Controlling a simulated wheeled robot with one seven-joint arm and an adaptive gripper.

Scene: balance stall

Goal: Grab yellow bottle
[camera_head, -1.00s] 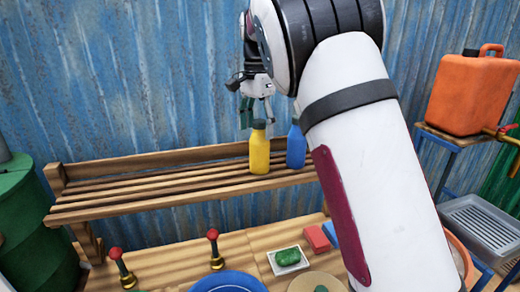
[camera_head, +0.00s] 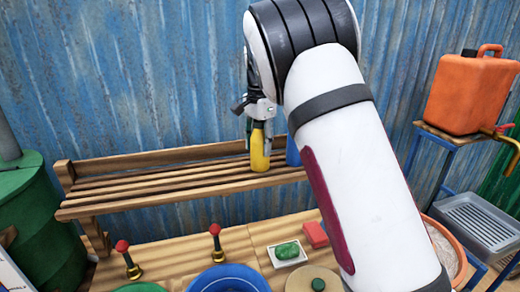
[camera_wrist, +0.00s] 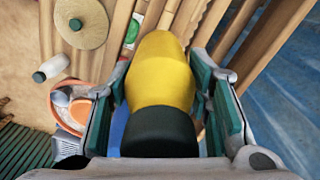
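The yellow bottle (camera_head: 260,158) stands upright on the slatted wooden shelf. In the head view my gripper (camera_head: 260,126) points down over its top, and the fingers partly hide its upper part. In the wrist view the yellow bottle (camera_wrist: 162,78) lies between the two green-padded fingers of my gripper (camera_wrist: 160,62), its dark cap toward the camera. The fingers are apart, one on each side, with narrow gaps beside the bottle. Contact is not visible.
A blue bottle (camera_head: 292,152) stands right beside the yellow one, partly hidden by my arm. The shelf (camera_head: 150,193) is clear to the left. The corrugated wall (camera_head: 130,80) is close behind. A counter below holds a tray with a green item (camera_head: 287,251) and red-topped fittings.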

